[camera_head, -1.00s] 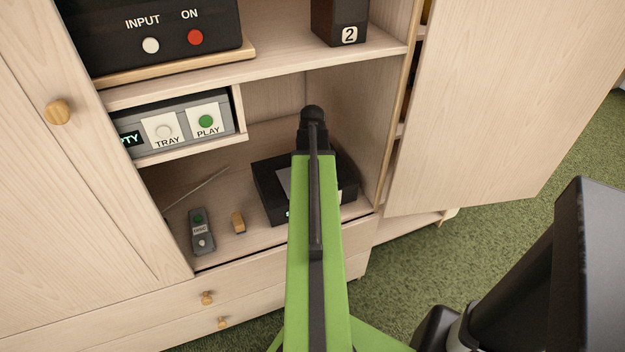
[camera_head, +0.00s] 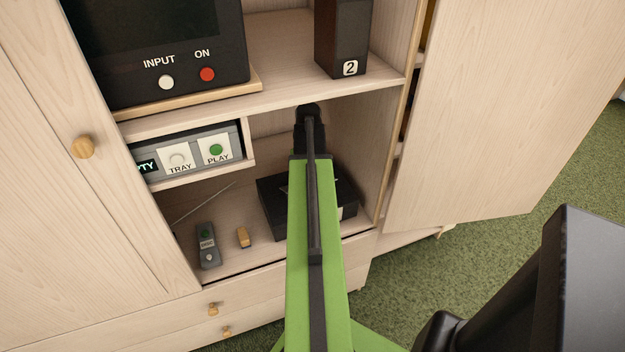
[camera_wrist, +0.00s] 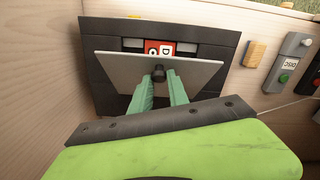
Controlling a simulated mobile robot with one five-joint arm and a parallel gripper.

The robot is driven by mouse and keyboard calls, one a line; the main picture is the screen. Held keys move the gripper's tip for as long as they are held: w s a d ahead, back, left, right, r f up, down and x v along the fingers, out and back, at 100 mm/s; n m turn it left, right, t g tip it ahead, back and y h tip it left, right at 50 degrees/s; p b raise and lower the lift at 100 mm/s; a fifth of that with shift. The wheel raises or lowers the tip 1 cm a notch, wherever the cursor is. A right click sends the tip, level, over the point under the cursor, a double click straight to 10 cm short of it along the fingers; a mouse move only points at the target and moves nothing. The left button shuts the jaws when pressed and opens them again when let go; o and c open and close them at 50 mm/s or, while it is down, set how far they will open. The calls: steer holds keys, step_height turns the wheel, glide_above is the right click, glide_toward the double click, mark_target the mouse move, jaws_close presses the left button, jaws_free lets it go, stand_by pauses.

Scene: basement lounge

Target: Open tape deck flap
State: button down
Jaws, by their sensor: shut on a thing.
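The tape deck (camera_head: 275,212) is a black box on the lower shelf of the open cabinet, partly hidden behind my arm in the head view. In the wrist view, the black deck (camera_wrist: 103,87) has a grey flap (camera_wrist: 118,66) tilted up from its top. Behind the flap's upper edge a recess shows, with a red and white labelled piece (camera_wrist: 152,46) in it. My gripper (camera_wrist: 158,80) has its green fingers shut on the flap's small black knob (camera_wrist: 158,71). In the head view my fingers are hidden behind my arm.
A grey remote (camera_head: 208,246) and a small wooden block (camera_head: 243,237) lie left of the deck, with a thin rod (camera_head: 205,203) behind. A player with TRAY and PLAY buttons (camera_head: 190,157) sits above left. The open cabinet door (camera_head: 480,110) stands at right.

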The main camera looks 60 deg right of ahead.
steer(key=w+d+r+p, duration=0.1)
steer(key=w+d+r, duration=0.1)
steer(key=w+d, duration=0.4)
steer(key=shift+w+r+p, duration=0.15)
steer(key=shift+w+p, duration=0.25)
steer(key=shift+w, duration=0.05)
steer(key=c, duration=1.9)
jaws_free()
steer(key=shift+s+d, duration=0.1)
steer(key=o, duration=0.6)
steer(key=shift+a, duration=0.3)
